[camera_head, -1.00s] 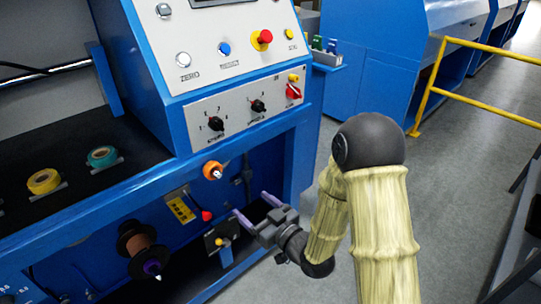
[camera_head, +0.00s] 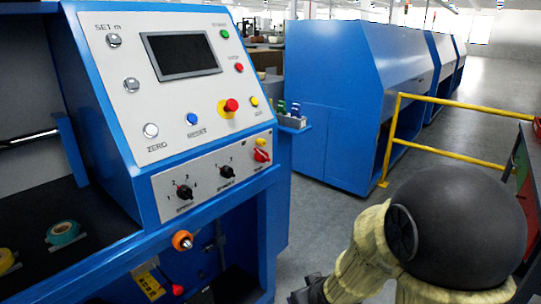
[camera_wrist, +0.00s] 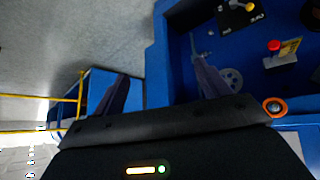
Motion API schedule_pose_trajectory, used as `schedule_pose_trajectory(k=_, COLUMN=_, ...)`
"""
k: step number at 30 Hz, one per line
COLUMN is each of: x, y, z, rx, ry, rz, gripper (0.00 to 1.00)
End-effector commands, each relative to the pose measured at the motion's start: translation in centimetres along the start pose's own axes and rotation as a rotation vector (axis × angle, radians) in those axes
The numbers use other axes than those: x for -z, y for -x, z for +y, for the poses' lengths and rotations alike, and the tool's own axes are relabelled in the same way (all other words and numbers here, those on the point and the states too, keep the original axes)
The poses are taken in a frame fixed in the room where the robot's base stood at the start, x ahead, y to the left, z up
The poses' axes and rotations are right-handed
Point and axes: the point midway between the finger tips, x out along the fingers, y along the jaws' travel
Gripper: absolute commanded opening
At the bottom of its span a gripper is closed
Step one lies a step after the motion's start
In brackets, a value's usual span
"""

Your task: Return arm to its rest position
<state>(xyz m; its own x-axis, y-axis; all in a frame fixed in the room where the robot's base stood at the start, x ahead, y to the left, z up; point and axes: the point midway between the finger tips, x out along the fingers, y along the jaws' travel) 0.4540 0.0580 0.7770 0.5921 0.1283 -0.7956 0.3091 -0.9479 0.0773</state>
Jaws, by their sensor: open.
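My gripper (camera_wrist: 162,86) is open and empty in the wrist view, its two purple-grey fingers spread wide apart. The blue machine (camera_head: 155,215) stands to the left of my arm. Its lower bay is ahead of the right finger in the wrist view, with an orange-ringed knob (camera_wrist: 275,107) and a red knob (camera_wrist: 274,46). No contact shows.
The control panel (camera_head: 190,85) has a screen, buttons and rotary switches. A teal tape roll (camera_head: 63,232) lies on the dark shelf. A yellow rail (camera_head: 440,100) stands behind my arm, with more blue machines (camera_head: 345,90) beyond. Grey floor (camera_head: 325,225) is free between.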

Motion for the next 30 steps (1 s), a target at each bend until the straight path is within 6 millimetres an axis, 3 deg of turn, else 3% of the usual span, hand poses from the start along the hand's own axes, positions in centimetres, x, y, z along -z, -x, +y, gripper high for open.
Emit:
schedule_pose_trajectory(k=6, x=-4.1, y=4.0, z=2.1, rx=-0.058, ry=-0.153, rz=-0.21, gripper=0.76)
schedule_pose_trajectory(k=16, x=-8.3, y=8.7, z=2.3, rx=-0.066, ry=-0.321, rz=-0.419, gripper=0.76)
schedule_pose_trajectory(k=30, x=-3.3, y=15.5, z=3.0, rx=-0.065, ry=-0.321, rz=-0.425, gripper=0.76)
